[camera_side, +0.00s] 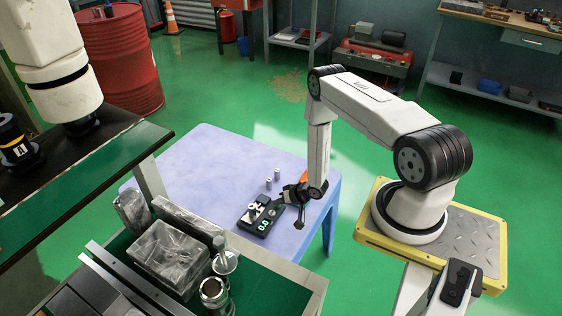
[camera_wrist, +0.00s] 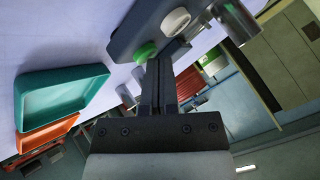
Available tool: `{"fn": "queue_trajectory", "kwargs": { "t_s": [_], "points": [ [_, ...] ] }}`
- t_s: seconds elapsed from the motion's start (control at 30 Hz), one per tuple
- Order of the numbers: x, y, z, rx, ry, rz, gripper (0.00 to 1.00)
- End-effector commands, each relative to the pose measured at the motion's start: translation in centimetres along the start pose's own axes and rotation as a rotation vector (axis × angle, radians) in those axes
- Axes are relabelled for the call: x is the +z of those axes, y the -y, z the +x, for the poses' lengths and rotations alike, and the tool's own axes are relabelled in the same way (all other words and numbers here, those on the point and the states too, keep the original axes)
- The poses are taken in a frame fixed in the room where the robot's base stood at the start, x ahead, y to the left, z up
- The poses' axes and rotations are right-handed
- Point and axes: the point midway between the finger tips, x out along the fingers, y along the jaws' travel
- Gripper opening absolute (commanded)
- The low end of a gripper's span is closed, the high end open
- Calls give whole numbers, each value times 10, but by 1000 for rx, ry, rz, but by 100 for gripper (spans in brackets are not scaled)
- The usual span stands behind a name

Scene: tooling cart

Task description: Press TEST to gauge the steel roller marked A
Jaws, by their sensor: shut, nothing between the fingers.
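The dark gauge (camera_side: 263,226) lies on the pale blue table and its green display reads 0.0. The wrist view shows its dark body (camera_wrist: 128,38) with a green button (camera_wrist: 145,52) and a whitish button (camera_wrist: 176,22). A steel roller (camera_wrist: 236,20) is at the gauge's far end in that view. I cannot read its mark or the button labels. My gripper (camera_side: 281,198) is low beside the gauge. In the wrist view my gripper (camera_wrist: 158,64) is shut and empty, its tips close to the green button. I cannot tell whether they touch it.
Two small steel cylinders (camera_side: 269,183) (camera_side: 277,174) stand on the table (camera_side: 215,165) behind the gauge. A teal tray (camera_wrist: 62,92) and an orange tray (camera_wrist: 42,136) show in the wrist view. The table's left part is clear. A cart with metal parts stands in front.

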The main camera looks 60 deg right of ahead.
Motion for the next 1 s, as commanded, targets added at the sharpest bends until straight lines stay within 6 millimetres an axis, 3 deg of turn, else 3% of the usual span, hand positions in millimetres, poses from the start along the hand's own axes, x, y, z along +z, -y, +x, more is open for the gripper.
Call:
{"fn": "queue_trajectory", "kwargs": {
  "t_s": [0.6, 1.0],
  "points": [
    [1, -1, 1, 0, 1, 0, 0],
    [-6, 6, -8, 0, 0, 0, 0]
  ]
}}
